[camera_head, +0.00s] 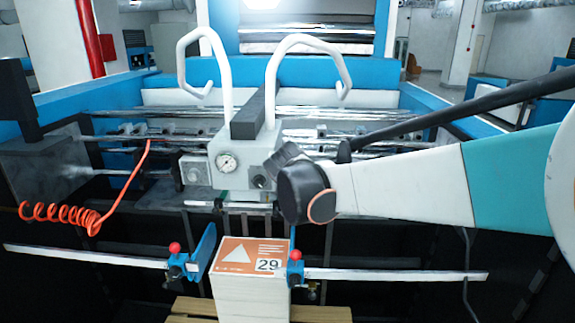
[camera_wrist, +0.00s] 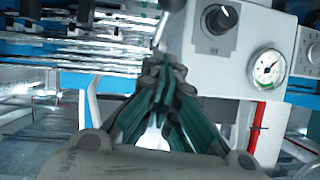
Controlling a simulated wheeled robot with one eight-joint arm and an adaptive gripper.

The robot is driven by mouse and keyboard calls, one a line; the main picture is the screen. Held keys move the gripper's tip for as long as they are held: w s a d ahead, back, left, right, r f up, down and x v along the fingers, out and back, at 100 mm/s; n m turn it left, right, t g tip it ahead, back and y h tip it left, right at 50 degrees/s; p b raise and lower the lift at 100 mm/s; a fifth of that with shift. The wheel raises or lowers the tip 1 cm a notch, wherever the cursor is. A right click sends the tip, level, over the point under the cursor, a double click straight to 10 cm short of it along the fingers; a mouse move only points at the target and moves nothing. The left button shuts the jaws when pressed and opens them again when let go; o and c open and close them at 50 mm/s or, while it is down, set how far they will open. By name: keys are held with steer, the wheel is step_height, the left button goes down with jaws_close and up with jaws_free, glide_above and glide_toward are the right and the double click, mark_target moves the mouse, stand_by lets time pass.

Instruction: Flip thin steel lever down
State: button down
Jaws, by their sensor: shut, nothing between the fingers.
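A thin steel lever (camera_wrist: 161,48) seems to show in the wrist view as a narrow bright strip at the side of the grey control box (camera_wrist: 228,48). My gripper (camera_wrist: 163,72) is shut and empty, its fingertips together just below that strip in the picture. I cannot tell whether they touch it. The box carries a dark knob (camera_wrist: 219,18) and a round gauge (camera_wrist: 268,68). In the head view the control box (camera_head: 240,165) stands at the centre, with my wrist at its right side. My wrist hides that side, and I cannot make out the lever there.
Two white bent tubes (camera_head: 225,80) rise above the box. Steel rollers (camera_head: 370,130) run behind it. A paper stack (camera_head: 250,295) with an orange label stands below, between blue clamps on a steel bar (camera_head: 400,275). A coiled orange hose (camera_head: 65,213) hangs at left.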

step_height(320, 180, down, 6)
steer(key=s+b, duration=0.1)
steer(key=b, duration=0.2)
steer(key=shift+f+b, duration=0.2)
steer(key=shift+b, duration=0.2)
steer(key=shift+a, duration=0.1)
